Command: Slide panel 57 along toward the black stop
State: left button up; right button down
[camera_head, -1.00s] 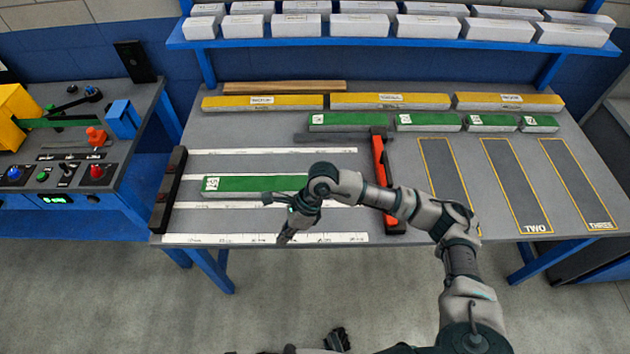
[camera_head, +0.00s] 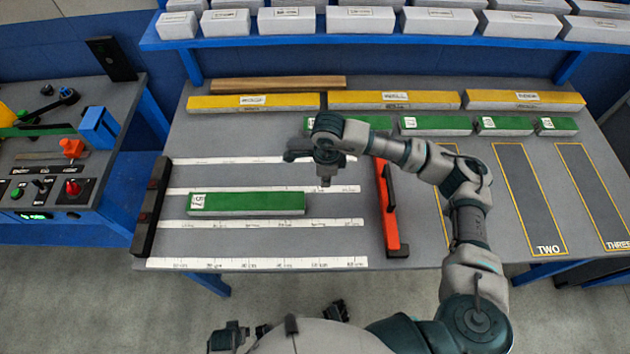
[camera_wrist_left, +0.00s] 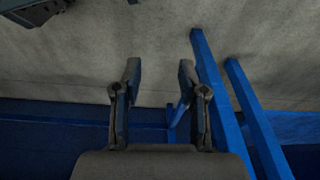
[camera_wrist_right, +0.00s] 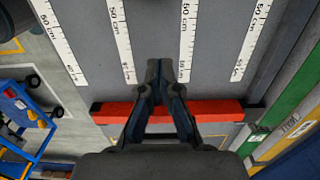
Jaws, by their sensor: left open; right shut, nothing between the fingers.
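Panel 57 (camera_head: 250,204) is a long green-topped bar with a white 57 label at its left end. It lies between white ruler strips, and a gap separates its left end from the black stop (camera_head: 152,208) at the table's left edge. My right gripper (camera_head: 324,183) is shut and empty, over the table beyond the panel's right end and slightly behind it, apart from it. In the right wrist view the shut fingertips (camera_wrist_right: 153,65) show over grey table and rulers; panel 57 is not seen there. My left gripper (camera_wrist_left: 160,72) is open and empty, with floor below it.
A red-orange bar with a black handle (camera_head: 391,212) stands right of the rulers. More green panels (camera_head: 436,124) and yellow bars (camera_head: 395,100) lie behind. Outlined slots (camera_head: 530,200) are at right. A control console (camera_head: 70,165) stands at left.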

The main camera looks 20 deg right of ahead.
aim_at(323, 205)
jog(key=f, duration=0.1)
jog(key=a+f, duration=0.1)
jog(key=f, duration=0.2)
jog(key=shift+s+a+f, duration=0.2)
jog(key=shift+s+f, duration=0.1)
jog(key=shift+s, duration=0.1)
jog(key=f, duration=0.5)
jog(key=shift+w+d+f+b, duration=0.15)
jog(key=shift+d+f+b, duration=0.1)
jog(key=shift+d+b, duration=0.1)
jog(key=shift+w+a+r, duration=0.2)
jog(key=shift+w+a, duration=0.1)
jog(key=shift+a, duration=0.35)
jog(key=shift+w+a, duration=0.1)
jog(key=shift+a, duration=0.55)
jog(key=shift+w+a, duration=0.15)
jog(key=shift+a, duration=0.45)
jog(key=shift+a+r, duration=0.1)
jog(key=shift+a, duration=0.25)
pick_arm(q)
jog(key=shift+s+a+r, duration=0.25)
jog(key=shift+s+a, duration=0.3)
